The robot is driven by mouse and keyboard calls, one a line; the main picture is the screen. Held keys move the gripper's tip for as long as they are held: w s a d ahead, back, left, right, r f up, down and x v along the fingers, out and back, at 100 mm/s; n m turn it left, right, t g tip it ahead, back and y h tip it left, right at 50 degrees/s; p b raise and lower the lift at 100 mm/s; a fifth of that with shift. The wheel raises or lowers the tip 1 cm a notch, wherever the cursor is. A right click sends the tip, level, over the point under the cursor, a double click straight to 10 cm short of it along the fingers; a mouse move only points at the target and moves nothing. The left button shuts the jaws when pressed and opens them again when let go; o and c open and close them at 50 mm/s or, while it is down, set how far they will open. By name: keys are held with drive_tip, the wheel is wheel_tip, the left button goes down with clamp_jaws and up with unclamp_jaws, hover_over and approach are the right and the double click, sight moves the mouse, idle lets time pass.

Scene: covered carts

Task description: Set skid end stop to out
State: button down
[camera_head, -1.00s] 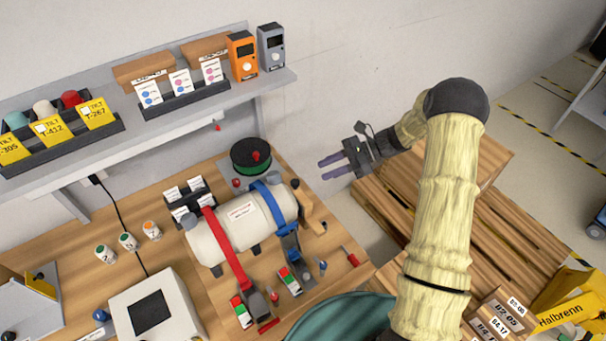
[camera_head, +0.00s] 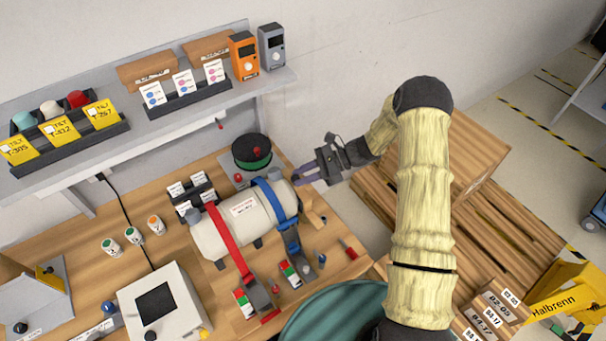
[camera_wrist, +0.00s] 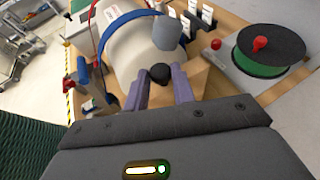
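The skid carries a white tank (camera_head: 240,222) strapped down with a red strap (camera_head: 228,240) and a blue strap (camera_head: 278,205). At the tank's right end stands a wooden block (camera_head: 312,218), which I take for the end stop; my gripper partly covers this area. A black round knob (camera_wrist: 160,73) shows in the wrist view at the tank's end. My gripper (camera_head: 300,175) has purple fingers, which are apart and empty. In the wrist view, the fingertips (camera_wrist: 161,78) lie on either side of the knob; I cannot tell whether they touch it.
A green spool (camera_head: 252,155) with a red knob stands behind the tank, close to my gripper. A grey cylindrical post (camera_wrist: 167,33) rises near the knob in the wrist view. A shelf (camera_head: 200,108) hangs above the bench. A red-handled tool (camera_head: 348,250) lies at the bench's right edge.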

drive_tip(key=w+d+b, duration=0.1)
drive_tip(key=d, duration=0.1)
drive_tip(key=w+d+b, duration=0.1)
drive_tip(key=w+d, duration=0.1)
drive_tip(key=shift+d+b, duration=0.2)
drive_tip(key=shift+b, duration=0.15)
drive_tip(key=c, duration=1.5)
unclamp_jaws()
drive_tip(key=b+v, duration=0.6)
drive_tip(key=v, duration=1.1)
drive_tip(key=shift+d, duration=0.15)
